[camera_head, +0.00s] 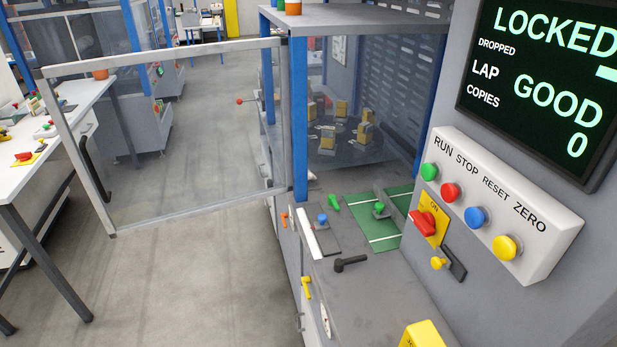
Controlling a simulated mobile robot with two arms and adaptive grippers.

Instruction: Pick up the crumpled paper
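I see no crumpled paper in the head view. Neither of my grippers is in view. A stacker machine with a grey deck (385,290) stands at the right, and its glazed door (170,130) is swung open to the left. Inside the enclosure, several yellow-and-grey parts stand on a dark round plate (345,152). A green mat (385,222) with pale lines lies on the deck in front of the enclosure.
A screen (545,80) reads LOCKED, DROPPED, LAP GOOD, COPIES 0. Below it is a button panel (500,205) with a red switch (423,222). A black handle (350,263) lies on the deck. A white workbench (75,100) stands left. Grey floor (190,270) between is clear.

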